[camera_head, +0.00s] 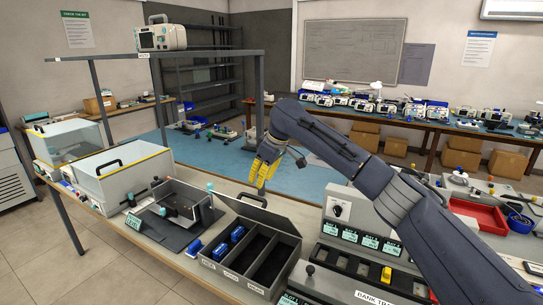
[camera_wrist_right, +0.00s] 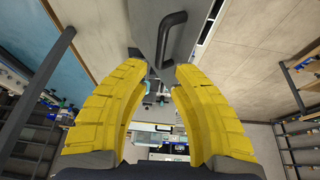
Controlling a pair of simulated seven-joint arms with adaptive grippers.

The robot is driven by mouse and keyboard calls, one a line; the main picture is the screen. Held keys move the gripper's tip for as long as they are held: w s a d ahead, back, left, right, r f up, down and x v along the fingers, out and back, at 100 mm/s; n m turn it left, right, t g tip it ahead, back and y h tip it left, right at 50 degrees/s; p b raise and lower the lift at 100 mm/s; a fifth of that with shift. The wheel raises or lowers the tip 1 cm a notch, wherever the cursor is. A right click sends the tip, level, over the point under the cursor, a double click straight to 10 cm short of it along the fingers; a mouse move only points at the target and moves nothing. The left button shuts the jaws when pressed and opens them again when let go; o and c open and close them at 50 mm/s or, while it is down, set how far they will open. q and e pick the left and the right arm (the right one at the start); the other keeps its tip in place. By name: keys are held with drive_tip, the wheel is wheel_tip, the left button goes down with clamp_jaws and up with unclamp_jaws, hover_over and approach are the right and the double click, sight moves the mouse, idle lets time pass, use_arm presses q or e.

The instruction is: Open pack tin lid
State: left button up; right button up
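The pack tin (camera_head: 284,268) is a grey box with several compartments on the front bench. Its grey lid (camera_head: 272,220) stands raised and tilted at the back of the tin, with a black handle (camera_head: 252,199) near its top left. My right gripper (camera_head: 260,184), with yellow fingers, is just above the handle. In the right wrist view the gripper (camera_wrist_right: 160,75) is open, with nothing between its fingers. The handle (camera_wrist_right: 170,38) and the grey lid (camera_wrist_right: 143,22) show beyond the fingertips. My left gripper is not in view.
Blue items (camera_head: 237,234) lie in the tin's left compartment, and another (camera_head: 194,247) lies beside the tin. A dark tray (camera_head: 168,222) stands left of it. A control panel (camera_head: 350,240) stands to the right, beneath my right arm. A red tray (camera_head: 478,216) is further right.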

drive_tip(key=v, duration=0.9)
drive_tip(key=shift+r, duration=0.2)
drive_tip(key=shift+s, duration=0.1)
